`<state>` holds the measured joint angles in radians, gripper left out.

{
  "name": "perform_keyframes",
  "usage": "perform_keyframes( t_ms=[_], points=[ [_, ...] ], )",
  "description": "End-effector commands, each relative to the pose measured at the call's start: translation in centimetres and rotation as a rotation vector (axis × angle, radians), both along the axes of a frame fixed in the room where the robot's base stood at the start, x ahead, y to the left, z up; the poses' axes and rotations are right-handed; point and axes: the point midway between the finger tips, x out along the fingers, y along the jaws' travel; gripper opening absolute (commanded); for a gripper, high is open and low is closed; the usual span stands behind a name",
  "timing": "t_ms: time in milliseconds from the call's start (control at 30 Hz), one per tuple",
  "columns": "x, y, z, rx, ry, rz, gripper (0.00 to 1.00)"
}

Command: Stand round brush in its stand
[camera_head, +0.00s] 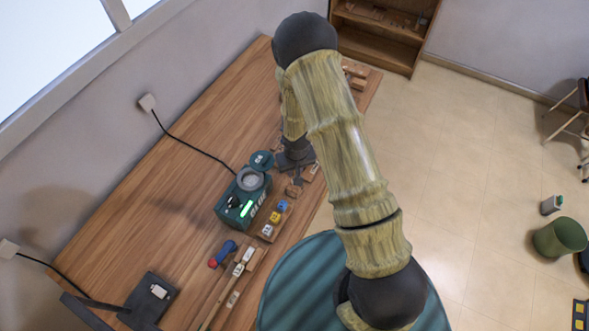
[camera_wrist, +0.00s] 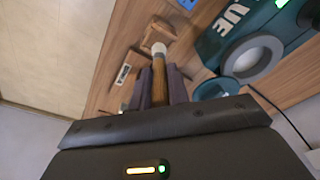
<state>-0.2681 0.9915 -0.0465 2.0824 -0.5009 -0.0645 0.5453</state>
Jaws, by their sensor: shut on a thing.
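My gripper (camera_wrist: 162,72) is shut on the round brush (camera_wrist: 159,49), with the brush's wooden handle between its dark fingers and the pale end pointing away from the wrist. A small wooden piece (camera_wrist: 158,29), which looks like the stand, lies just beyond the brush's pale end. I cannot tell whether they touch. In the head view my gripper (camera_head: 296,157) is low over the bench beside the green glue pot, and the brush is not clear there. A small wooden item (camera_head: 293,190) stands just below the gripper and may be the same stand.
The green glue pot (camera_head: 236,211) stands left of my gripper, its lid (camera_head: 262,160) open. A blue and red tool (camera_head: 222,252) and wooden strips lie nearer.

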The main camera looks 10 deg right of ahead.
Motion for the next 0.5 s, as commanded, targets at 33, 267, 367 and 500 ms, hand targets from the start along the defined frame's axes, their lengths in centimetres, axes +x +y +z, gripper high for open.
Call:
perform_keyframes(
  t_ms=[33, 267, 367, 500],
  points=[
    [0.00, -0.01, 0.01, 0.000, 0.000, 0.000, 0.00],
    [0.01, -0.04, -0.06, 0.000, 0.000, -0.001, 0.00],
    [0.02, -0.14, -0.22, 0.000, 0.000, -0.003, 0.00],
    [0.01, -0.17, -0.48, -0.001, 0.000, -0.003, 0.00]
  ],
)
